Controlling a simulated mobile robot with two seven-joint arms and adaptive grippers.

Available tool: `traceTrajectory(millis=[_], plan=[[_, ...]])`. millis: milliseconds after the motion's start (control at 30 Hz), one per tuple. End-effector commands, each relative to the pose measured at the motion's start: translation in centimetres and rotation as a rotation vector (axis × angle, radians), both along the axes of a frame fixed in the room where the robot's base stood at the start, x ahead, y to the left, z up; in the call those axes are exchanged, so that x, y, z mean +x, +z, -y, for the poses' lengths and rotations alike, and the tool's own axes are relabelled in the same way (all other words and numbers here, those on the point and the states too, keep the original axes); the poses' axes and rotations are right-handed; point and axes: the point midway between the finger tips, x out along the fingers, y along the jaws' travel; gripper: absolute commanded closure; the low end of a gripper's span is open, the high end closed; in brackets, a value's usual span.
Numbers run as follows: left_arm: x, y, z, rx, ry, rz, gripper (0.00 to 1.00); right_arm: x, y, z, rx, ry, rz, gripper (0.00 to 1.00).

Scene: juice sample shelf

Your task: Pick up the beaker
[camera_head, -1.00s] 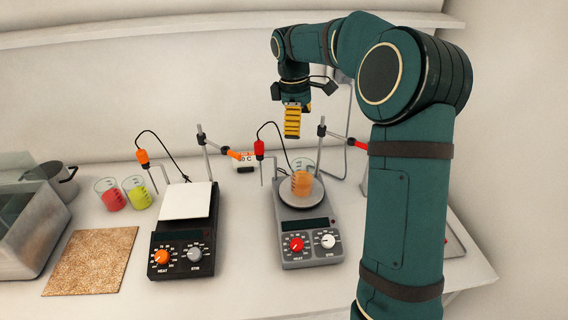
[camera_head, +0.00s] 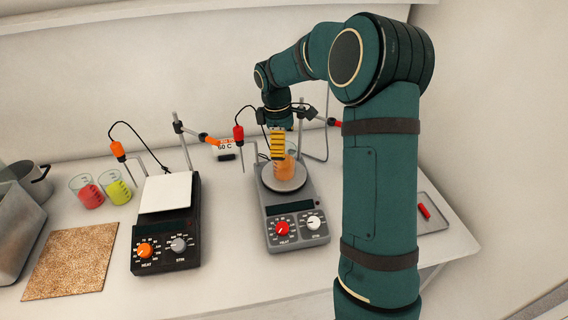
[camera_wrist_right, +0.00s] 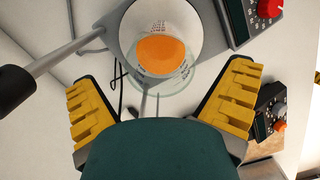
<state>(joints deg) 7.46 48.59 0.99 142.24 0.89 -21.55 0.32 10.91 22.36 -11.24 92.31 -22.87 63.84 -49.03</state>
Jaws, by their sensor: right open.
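A glass beaker with orange liquid (camera_head: 289,166) stands upright on the round plate of the grey hotplate (camera_head: 291,212). In the right wrist view the beaker (camera_wrist_right: 160,56) appears ahead, between the two spread fingers. My right gripper (camera_head: 277,147) is open, with yellow ribbed finger pads, and is just at the beaker, partly covering it in the head view. In the wrist view the gripper (camera_wrist_right: 160,88) has a visible gap to the beaker on both sides. Two other beakers, red (camera_head: 88,194) and yellow-green (camera_head: 117,189), stand at the left. My left gripper is out of view.
A black hotplate with a white top (camera_head: 166,194) stands left of the grey one. Stand rods, probes (camera_head: 239,134) and cables rise close behind the beaker. A cork mat (camera_head: 70,262), a pot (camera_head: 34,180) and a tray with a red item (camera_head: 424,212) lie farther out.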

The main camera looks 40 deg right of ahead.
Motion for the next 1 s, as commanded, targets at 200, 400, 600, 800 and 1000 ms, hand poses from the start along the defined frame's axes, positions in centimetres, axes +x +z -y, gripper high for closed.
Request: traceTrajectory(millis=[200,400,600,800,1000], plan=[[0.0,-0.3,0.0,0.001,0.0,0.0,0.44,-0.2,-2.1,0.2,-0.001,0.0,-0.001,0.0],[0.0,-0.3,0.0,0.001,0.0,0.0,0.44,-0.2,-2.2,0.2,-0.001,0.0,0.001,0.0],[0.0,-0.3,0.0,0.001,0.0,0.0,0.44,-0.2,-2.1,0.2,0.0,0.0,0.0,0.6],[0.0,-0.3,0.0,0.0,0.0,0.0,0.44,-0.2,-2.1,0.2,0.0,0.0,0.001,0.74],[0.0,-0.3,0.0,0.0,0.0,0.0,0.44,-0.2,-2.0,0.2,0.0,0.0,0.001,0.74]])
